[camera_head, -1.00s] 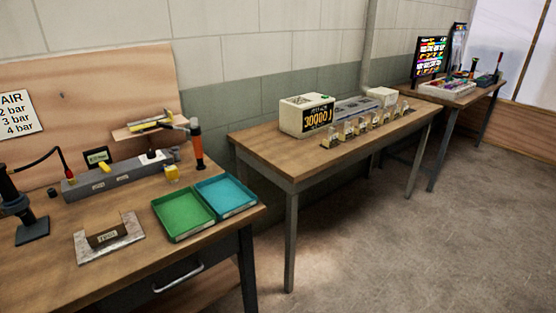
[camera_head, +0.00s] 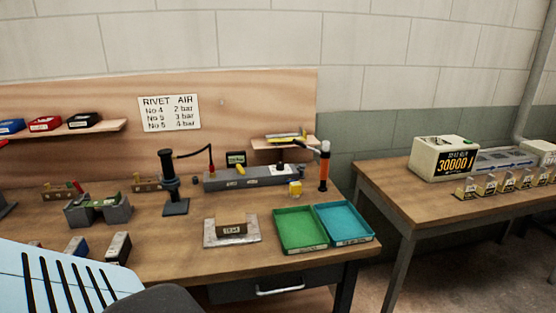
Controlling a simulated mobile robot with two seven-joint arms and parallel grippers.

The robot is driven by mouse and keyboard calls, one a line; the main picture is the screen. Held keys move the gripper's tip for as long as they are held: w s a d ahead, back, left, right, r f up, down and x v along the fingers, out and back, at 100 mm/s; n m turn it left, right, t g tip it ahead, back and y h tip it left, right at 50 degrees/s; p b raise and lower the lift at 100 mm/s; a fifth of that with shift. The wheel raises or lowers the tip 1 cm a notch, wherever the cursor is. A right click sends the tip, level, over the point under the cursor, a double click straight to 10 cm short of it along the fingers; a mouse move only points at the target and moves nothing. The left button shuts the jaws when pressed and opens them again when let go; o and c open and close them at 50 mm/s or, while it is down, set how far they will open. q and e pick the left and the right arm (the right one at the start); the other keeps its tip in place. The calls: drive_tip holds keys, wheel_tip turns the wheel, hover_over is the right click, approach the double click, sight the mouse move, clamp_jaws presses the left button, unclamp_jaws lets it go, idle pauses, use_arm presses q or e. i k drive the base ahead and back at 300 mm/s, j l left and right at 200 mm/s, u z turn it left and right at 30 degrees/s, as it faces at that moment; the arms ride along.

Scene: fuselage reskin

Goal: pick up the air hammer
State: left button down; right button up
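A black upright tool (camera_head: 170,180) stands in a dark square-footed holder on the left workbench. A thin black hose arches from its top to a red fitting (camera_head: 211,160) at the grey bar behind it. It looks like the air hammer, though no label on it is readable. An orange-and-black handled tool with a grey head (camera_head: 324,168) stands upright further right, behind the trays. Neither of my grippers is in view.
The workbench (camera_head: 160,250) also holds a grey bar (camera_head: 250,177), a metal plate with a labelled block (camera_head: 231,230), green (camera_head: 299,231) and blue (camera_head: 342,223) trays, and small blocks at left. A second table (camera_head: 400,195) stands to the right, across a gap.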

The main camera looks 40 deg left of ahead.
sight(165, 154)
drive_tip(key=u, duration=2.15)
